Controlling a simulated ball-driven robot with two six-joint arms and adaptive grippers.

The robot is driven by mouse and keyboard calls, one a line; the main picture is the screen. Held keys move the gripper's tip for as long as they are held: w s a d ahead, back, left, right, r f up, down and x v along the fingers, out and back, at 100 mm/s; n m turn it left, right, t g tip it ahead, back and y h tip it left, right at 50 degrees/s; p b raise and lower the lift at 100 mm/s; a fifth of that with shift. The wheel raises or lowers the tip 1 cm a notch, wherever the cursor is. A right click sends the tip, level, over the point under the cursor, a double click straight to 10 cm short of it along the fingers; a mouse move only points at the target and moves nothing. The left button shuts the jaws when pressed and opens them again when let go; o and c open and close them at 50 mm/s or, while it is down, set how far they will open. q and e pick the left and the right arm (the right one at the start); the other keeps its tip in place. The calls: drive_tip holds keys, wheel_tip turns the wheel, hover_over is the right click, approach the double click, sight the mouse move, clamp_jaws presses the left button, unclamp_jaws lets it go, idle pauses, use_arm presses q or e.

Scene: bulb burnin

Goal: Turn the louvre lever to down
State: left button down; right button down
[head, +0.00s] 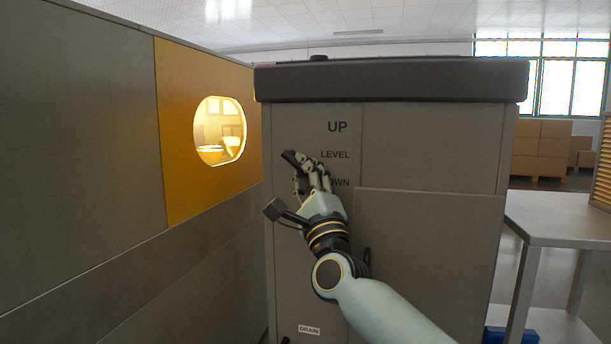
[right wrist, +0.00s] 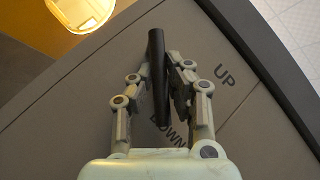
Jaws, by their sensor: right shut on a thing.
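The louvre lever (right wrist: 157,75) is a dark bar between the fingers of my right gripper (right wrist: 163,75) in the right wrist view. In the head view the lever's dark end (head: 290,156) shows at the fingertips of my right gripper (head: 303,165), about level with the LEVEL label (head: 335,154). My right gripper is shut on the lever. The UP label (head: 337,127) is above, and the DOWN label is partly hidden by my fingers in the head view. The lever's pivot is hidden. My left gripper is not in view.
The grey cabinet (head: 430,145) carries the labels and has a dark top. At left, a grey wall with a yellow panel (head: 180,120) and a lit window (head: 219,131) stands close to the cabinet. A table (head: 560,218) is at right, with cardboard boxes (head: 540,148) behind it.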

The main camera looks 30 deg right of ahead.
drive_tip(key=shift+f, duration=0.5)
drive_tip(key=c, duration=1.4)
unclamp_jaws()
drive_tip(key=shift+a+r, duration=0.1)
drive_tip(key=shift+a, duration=0.05)
drive_tip(key=shift+o, duration=0.6)
drive_tip(key=shift+r, duration=0.2)
drive_tip(key=v, duration=1.2)
drive_tip(key=shift+s, duration=0.1)
